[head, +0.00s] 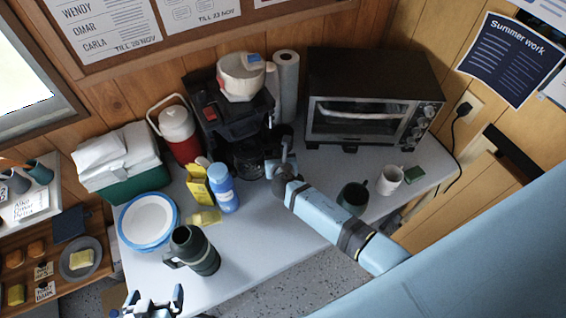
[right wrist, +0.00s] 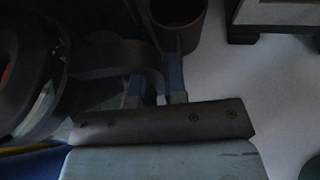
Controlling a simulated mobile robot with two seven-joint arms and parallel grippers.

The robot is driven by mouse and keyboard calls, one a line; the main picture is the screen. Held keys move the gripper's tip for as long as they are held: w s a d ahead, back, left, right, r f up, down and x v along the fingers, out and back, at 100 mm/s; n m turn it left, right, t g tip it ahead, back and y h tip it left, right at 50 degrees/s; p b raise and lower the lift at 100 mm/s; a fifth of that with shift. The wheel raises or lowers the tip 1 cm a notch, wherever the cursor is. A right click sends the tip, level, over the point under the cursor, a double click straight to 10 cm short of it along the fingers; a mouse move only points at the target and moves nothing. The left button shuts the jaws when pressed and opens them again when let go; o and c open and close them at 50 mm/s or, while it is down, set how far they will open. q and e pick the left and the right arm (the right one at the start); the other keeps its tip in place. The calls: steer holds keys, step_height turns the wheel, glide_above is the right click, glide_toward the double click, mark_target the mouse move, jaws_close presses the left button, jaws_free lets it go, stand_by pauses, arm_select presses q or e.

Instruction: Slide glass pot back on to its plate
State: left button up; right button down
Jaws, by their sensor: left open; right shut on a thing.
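The glass pot (head: 248,160) is dark and sits low at the front of the black coffee maker (head: 210,112). In the right wrist view the pot (right wrist: 28,85) fills the left edge, with its dark handle reaching right. My right gripper (head: 281,167) is at the pot's right side. In its wrist view the blue fingers of the gripper (right wrist: 157,88) are closed on the handle. The plate under the pot is hidden, and I cannot tell how far the pot is on it. My left gripper (head: 154,302) is open and empty at the table's front left edge.
A blue bottle (head: 223,188) and yellow carton (head: 198,185) stand left of the pot. A dark cup (right wrist: 180,12) is just beyond the right fingers. A toaster oven (head: 370,98) stands at the right.

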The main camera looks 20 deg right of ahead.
steer(key=shift+w+a+b, duration=0.15)
steer(key=shift+w+b, duration=0.65)
steer(key=shift+w, duration=3.1)
arm_select(q)
steer(key=shift+s+d+f, duration=0.15)
steer(key=shift+f, duration=0.3)
steer(key=shift+s+d+f, duration=0.1)
steer(key=shift+d+f, duration=0.05)
steer(key=shift+f, duration=0.25)
arm_select(e)
steer(key=shift+w+r, duration=0.15)
steer(key=shift+r, duration=0.1)
arm_select(q)
steer(key=shift+r, duration=0.15)
arm_select(e)
steer(key=shift+w+r, duration=0.2)
steer(key=shift+r, duration=0.1)
arm_select(q)
steer(key=shift+s+f+b, duration=0.25)
steer(key=shift+f+b, duration=0.1)
steer(key=shift+b, duration=0.1)
arm_select(e)
steer(key=shift+s+f, duration=0.2)
steer(key=shift+f, duration=0.35)
steer(key=c, duration=1.1)
jaws_free()
steer(key=shift+f, duration=0.1)
